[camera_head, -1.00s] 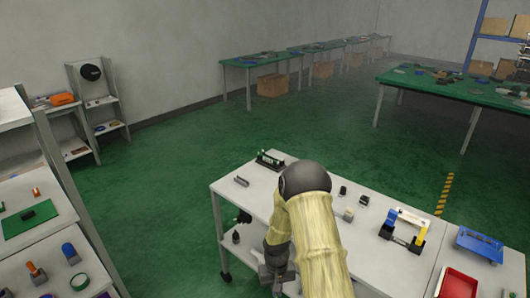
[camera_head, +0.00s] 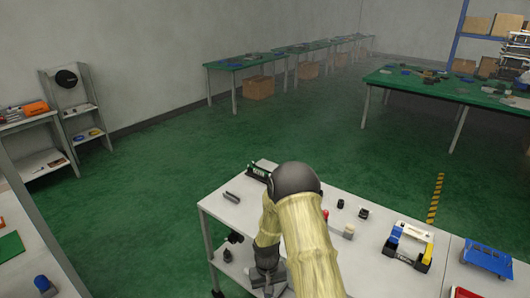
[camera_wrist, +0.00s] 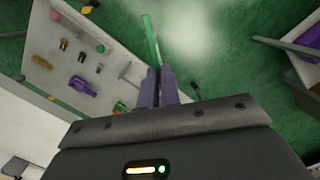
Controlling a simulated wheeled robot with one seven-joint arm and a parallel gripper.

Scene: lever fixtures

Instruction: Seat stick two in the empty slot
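In the wrist view a long thin green stick (camera_wrist: 149,40) stands out from between the purple fingers of my gripper (camera_wrist: 158,72). The fingers are close together and appear shut on it. I cannot read a label on the stick. In the head view a dark slotted fixture with some green (camera_head: 258,172) stands at the back left corner of the white table (camera_head: 226,213), partly behind my arm. Its slots are too small to make out. My wrist shows low at the table's left end; my fingertips and the stick are hidden there.
Small blocks, a blue, yellow and white frame fixture (camera_head: 408,243) and a blue tray (camera_head: 487,257) stand farther right. A shelf unit (camera_head: 20,225) is at the left.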

